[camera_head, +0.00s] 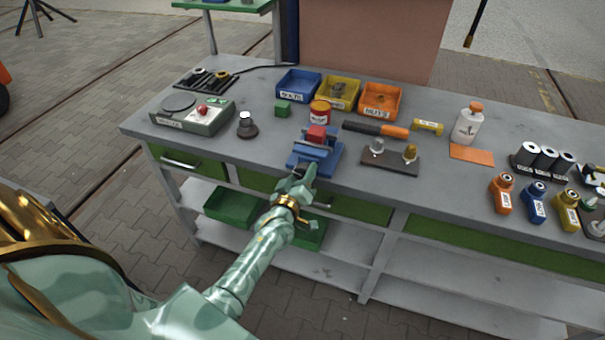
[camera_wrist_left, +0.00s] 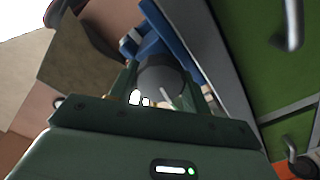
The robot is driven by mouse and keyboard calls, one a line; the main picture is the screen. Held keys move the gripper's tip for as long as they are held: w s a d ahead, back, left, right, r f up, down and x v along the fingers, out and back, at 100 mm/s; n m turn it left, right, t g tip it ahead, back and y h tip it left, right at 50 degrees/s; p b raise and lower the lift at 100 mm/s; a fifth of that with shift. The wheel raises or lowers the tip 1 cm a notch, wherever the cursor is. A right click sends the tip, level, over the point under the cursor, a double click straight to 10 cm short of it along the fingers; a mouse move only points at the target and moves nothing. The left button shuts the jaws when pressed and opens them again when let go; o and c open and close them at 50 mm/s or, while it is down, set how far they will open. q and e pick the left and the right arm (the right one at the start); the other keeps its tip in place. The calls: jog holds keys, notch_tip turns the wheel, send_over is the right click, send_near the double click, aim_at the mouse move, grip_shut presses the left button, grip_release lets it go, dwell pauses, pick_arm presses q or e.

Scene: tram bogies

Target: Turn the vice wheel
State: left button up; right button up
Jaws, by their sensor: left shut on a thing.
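The blue vice (camera_head: 325,157) stands at the front edge of the grey workbench, with a red block (camera_head: 316,132) at its jaws. My left gripper (camera_head: 301,179) reaches it from the front and hides its wheel in the head view. In the left wrist view the dark grey round vice wheel (camera_wrist_left: 164,76) lies between the two fingers of my left gripper (camera_wrist_left: 160,88), which is shut on it. The blue vice body (camera_wrist_left: 160,30) shows behind the wheel there. My right gripper is not in view.
A dark stand (camera_head: 391,160) with two knobs is right of the vice. A black-and-orange tool (camera_head: 375,129) and a red tin (camera_head: 320,113) are behind it. A green block (camera_head: 282,109) and a scale (camera_head: 195,116) are to the left. Green drawers (camera_head: 187,162) sit below the benchtop.

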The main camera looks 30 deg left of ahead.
pick_arm(q)
jog(key=m, duration=0.2)
jog(key=shift+m+p, duration=0.3)
jog(key=shift+p, duration=0.05)
jog(key=m, duration=0.2)
jog(key=shift+m, duration=0.4)
jog(key=m, duration=0.5)
jog(key=shift+m, duration=0.4)
jog(key=o, duration=1)
jog(key=shift+s+p, duration=0.1)
jog(key=shift+p, duration=0.2)
